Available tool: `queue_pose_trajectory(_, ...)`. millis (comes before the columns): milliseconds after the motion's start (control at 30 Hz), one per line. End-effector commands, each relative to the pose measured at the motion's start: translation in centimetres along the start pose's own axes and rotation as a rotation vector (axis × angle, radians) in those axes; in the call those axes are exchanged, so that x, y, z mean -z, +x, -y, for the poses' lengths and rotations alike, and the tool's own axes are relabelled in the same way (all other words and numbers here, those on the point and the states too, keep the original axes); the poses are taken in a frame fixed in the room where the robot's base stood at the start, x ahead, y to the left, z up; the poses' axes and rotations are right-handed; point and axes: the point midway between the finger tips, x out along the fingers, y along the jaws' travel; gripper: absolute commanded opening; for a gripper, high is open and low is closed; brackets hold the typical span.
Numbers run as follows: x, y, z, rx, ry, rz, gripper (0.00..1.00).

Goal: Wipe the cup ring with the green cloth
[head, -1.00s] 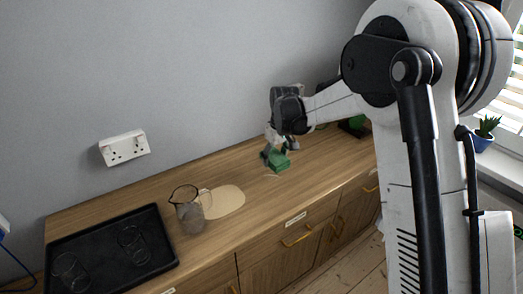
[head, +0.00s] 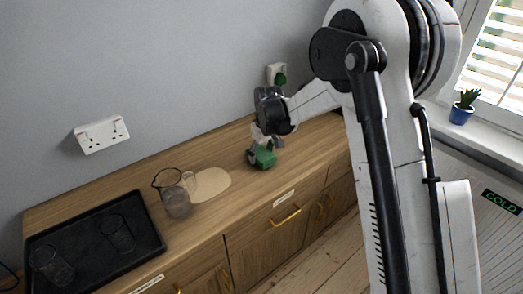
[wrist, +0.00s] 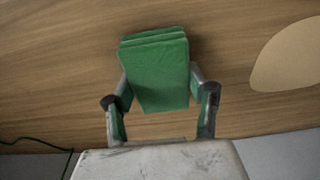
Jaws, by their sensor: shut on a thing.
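The green cloth (head: 262,158) is a folded pad held at the wooden sideboard top. In the wrist view the cloth (wrist: 158,70) sits between the two fingers of my gripper (wrist: 161,98), which is shut on it. In the head view my gripper (head: 263,143) points down over the sideboard, right of the pale patch. The cloth is on or just above the wood; I cannot tell which. I cannot make out the cup ring in either current view; the cloth or gripper may hide it.
A pale flat patch (head: 215,184) lies left of the cloth, with a glass jug (head: 176,199) at its left edge. A black tray (head: 75,227) with two glasses (head: 118,236) is farther left. A wall socket with a green plug (head: 279,76) is behind my gripper.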

Motion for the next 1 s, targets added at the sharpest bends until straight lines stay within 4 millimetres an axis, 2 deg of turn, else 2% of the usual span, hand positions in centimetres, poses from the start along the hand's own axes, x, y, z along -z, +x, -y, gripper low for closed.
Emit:
queue_pose_trajectory(33,-0.1,1.1,0.0,0.0,0.0,0.0,0.3)
queue_pose_trajectory(100,0.7,0.7,0.0,0.0,-0.001,0.0,0.27)
queue_pose_trajectory(333,2.7,1.4,0.0,0.0,0.0,0.0,0.26)
queue_pose_trajectory(533,4.0,1.0,0.1,0.0,-0.002,0.0,0.27)
queue_pose_trajectory(667,2.5,1.6,0.1,0.0,-0.001,0.0,0.26)
queue_pose_trajectory(1000,-0.1,0.6,0.1,0.0,-0.002,0.0,0.26)
